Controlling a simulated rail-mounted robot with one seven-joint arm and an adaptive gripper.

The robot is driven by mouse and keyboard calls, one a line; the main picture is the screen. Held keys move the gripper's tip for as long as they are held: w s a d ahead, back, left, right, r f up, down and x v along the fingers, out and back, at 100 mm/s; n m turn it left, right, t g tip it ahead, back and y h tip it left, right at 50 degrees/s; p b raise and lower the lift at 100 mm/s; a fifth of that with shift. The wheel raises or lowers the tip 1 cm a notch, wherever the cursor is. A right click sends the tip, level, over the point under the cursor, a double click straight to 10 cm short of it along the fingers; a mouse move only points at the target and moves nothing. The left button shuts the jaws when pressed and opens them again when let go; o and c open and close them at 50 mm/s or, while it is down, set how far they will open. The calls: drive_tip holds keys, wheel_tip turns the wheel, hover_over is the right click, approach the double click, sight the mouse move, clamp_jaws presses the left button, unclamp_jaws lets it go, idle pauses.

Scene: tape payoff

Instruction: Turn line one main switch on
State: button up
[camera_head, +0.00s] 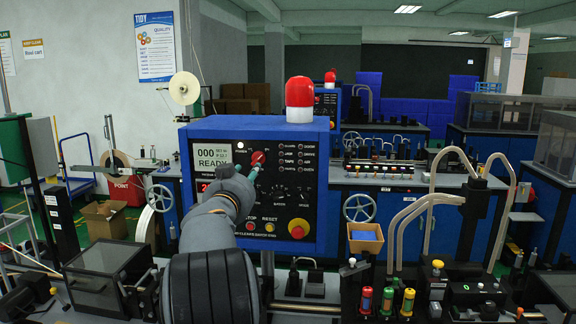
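A blue control box (328,190) with a black panel stands in the middle of the view. A red rotary knob (258,157) sits high on the panel, right of the lit READY display (212,155); I take it to be the main switch, though its label is too small to read. My gripper (251,168) is in front of the panel with its teal fingertips at the knob, one on each side as far as shows. My grey arm comes up from below and hides part of the panel. I cannot tell whether the fingers touch the knob.
A red mushroom button on yellow (298,229) sits low on the panel, right of my arm. A red beacon (299,97) tops the box. Below stand a dark clear-lidded box (105,268) at left and colored-top posts (387,300) at right. A handwheel (361,208) is to the right.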

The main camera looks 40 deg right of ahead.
sight(258, 159)
drive_tip(key=w+d+m+p, duration=0.4)
drive_tip(key=w+d, duration=0.2)
drive_tip(key=d, duration=0.2)
drive_tip(key=shift+w, duration=0.3)
drive_tip(key=shift+c, duration=0.5)
drive_tip(key=c, duration=0.7)
drive_tip(key=shift+f, duration=0.1)
clamp_jaws()
